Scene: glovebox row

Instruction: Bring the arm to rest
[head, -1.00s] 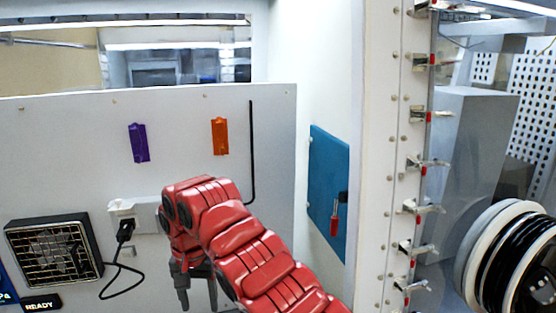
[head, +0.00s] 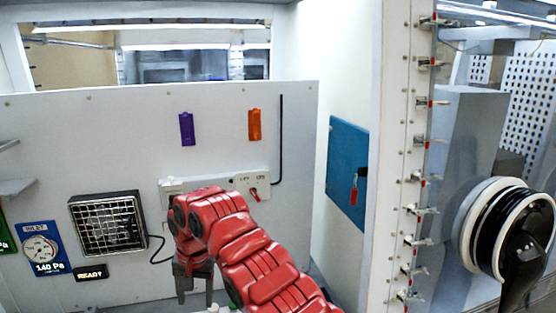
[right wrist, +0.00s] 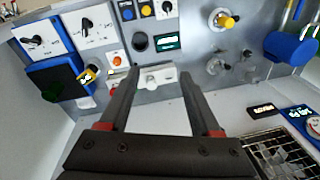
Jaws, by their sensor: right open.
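My right arm (head: 250,250), red and segmented, reaches up from the bottom of the head view and bends over. Its gripper (head: 195,290) hangs down in front of the pale wall panel (head: 60,130). In the right wrist view the two dark fingers of this gripper (right wrist: 157,75) stand well apart. I see nothing held between them. A white fitting (right wrist: 158,78) shows beyond the fingertips, and I cannot tell how far off it is. My left gripper is in neither view.
The panel carries a fan grille (head: 108,224), a gauge (head: 42,252), a red-lever switch (head: 253,193) and purple (head: 186,129) and orange (head: 255,125) tags. A blue board (head: 346,174), a post with clamps (head: 400,150) and a ringed port (head: 485,232) stand at right.

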